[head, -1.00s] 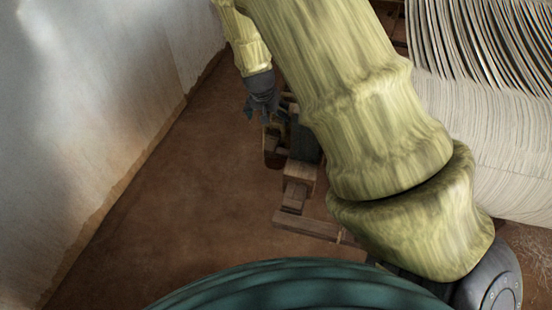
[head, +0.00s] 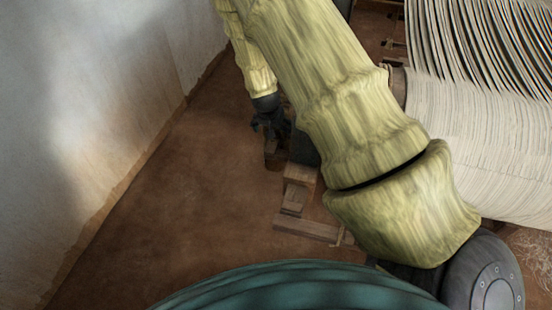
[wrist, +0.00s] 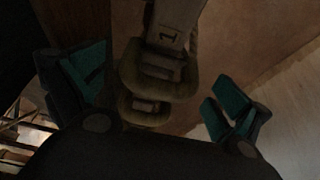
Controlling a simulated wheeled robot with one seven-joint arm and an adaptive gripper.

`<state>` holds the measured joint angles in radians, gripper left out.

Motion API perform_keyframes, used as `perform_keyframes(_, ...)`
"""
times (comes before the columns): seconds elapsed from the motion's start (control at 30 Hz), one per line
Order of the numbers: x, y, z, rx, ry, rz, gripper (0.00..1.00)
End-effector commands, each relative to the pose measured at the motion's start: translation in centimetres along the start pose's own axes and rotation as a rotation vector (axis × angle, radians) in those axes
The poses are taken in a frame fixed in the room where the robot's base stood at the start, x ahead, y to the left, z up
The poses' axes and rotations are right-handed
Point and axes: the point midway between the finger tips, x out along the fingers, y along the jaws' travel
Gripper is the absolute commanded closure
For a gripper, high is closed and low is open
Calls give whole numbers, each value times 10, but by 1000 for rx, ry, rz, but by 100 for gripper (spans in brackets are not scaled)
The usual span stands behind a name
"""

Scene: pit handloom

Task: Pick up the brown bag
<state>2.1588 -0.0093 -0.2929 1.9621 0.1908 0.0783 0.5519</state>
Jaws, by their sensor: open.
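Nothing is held between the fingers. In the head view my gripper (head: 268,124) is small and dark, beside the wooden parts, and the bag cannot be made out clearly there.
Wooden blocks and a beam (head: 305,228) stand close to my gripper on the floor. The loom's pale threads (head: 480,140) fill the right side. A plastered wall (head: 90,100) rises at left. The brown floor (head: 180,200) between is clear.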

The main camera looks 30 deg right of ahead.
Motion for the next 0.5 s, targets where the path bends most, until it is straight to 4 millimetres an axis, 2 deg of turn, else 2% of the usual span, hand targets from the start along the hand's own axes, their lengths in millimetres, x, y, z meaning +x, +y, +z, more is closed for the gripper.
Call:
perform_keyframes(0.33,6,0,0,1,0,-1,0)
perform_keyframes(0.37,6,0,0,1,0,0,4)
perform_keyframes(0.5,5,0,0,1,0,0,29)
